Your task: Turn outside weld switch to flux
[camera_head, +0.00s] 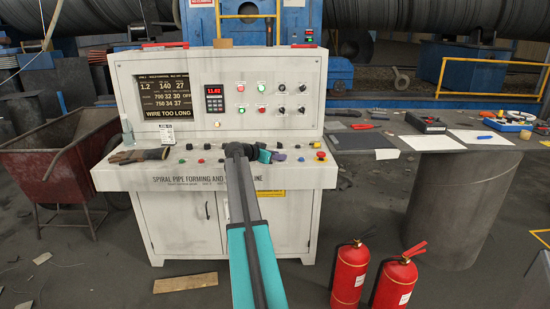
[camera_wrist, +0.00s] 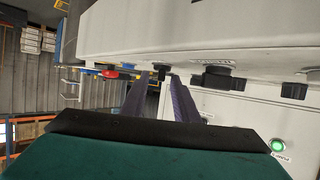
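The grey console (camera_head: 212,177) carries a sloped desk with coloured buttons and dark knobs and an upright panel behind it. My gripper (camera_head: 276,157) is low over the right half of the desk. In the wrist view my gripper (camera_wrist: 157,88) has two purple fingers apart. A small black knob (camera_wrist: 160,73) shows in line with the gap between the fingertips; contact cannot be told. A larger black knob (camera_wrist: 216,76) and another black knob (camera_wrist: 294,91) are to the right. The labels are too small to read, so I cannot tell which is the outside weld switch or its setting.
A red button (camera_wrist: 110,73) is left of the fingers in the wrist view. Gloves (camera_head: 138,155) and a spray bottle (camera_head: 127,132) are on the console's left. Two fire extinguishers (camera_head: 350,272) stand on the floor at right.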

